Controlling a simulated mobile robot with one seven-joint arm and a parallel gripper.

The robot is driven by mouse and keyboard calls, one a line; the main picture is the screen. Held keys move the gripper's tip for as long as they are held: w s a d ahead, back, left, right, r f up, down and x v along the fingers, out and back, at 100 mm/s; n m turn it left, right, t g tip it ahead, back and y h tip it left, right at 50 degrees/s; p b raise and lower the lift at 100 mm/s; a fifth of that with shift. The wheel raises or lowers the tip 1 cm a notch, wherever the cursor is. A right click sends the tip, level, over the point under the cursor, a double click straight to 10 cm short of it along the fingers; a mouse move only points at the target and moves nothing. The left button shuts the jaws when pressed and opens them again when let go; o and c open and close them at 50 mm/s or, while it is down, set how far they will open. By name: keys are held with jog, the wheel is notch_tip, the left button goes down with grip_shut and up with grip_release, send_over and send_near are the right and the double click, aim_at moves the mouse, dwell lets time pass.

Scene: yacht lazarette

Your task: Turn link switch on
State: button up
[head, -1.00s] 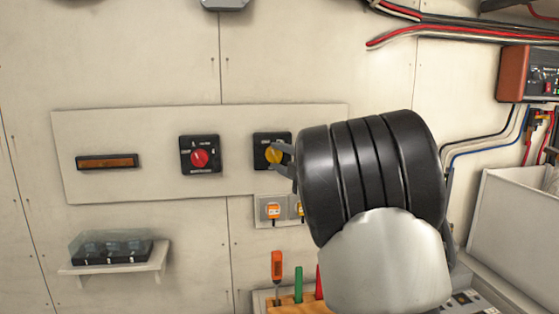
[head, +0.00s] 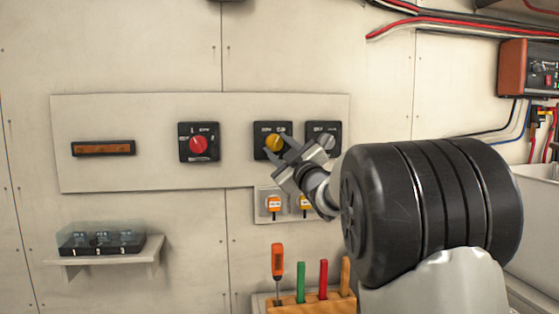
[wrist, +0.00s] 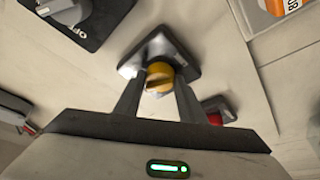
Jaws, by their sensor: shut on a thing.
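The yellow rotary knob (head: 274,142) sits on a small black square plate, in the middle of three rotary switches on the pale wall panel. My gripper (head: 279,149) reaches it from the lower right. In the wrist view my two fingers are on either side of the yellow knob (wrist: 159,77), shut on it, with its ridge between the tips. The plate's lettering is too small to read, so I cannot tell which label marks link. The red knob (head: 198,145) is to the left and the grey knob (head: 326,141) is to the right, close above my wrist.
Orange-marked small switches (head: 273,204) sit just below the yellow knob. A wooden rack (head: 312,304) of coloured-handled tools stands lower down. A shelf (head: 105,257) with a clear-covered box is at lower left. An orange-brown device (head: 526,67) and cables are at right.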

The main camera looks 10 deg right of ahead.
jog(key=shift+m+t+h+b, duration=0.45)
jog(key=shift+m+b, duration=0.5)
jog(key=shift+m, duration=0.35)
jog(key=shift+h, duration=0.25)
jog(key=o, duration=1)
jog(key=shift+o, duration=0.2)
jog(key=b+v, duration=0.1)
jog(key=v, duration=1.6)
jog(key=shift+s, duration=0.2)
jog(key=shift+f, duration=0.1)
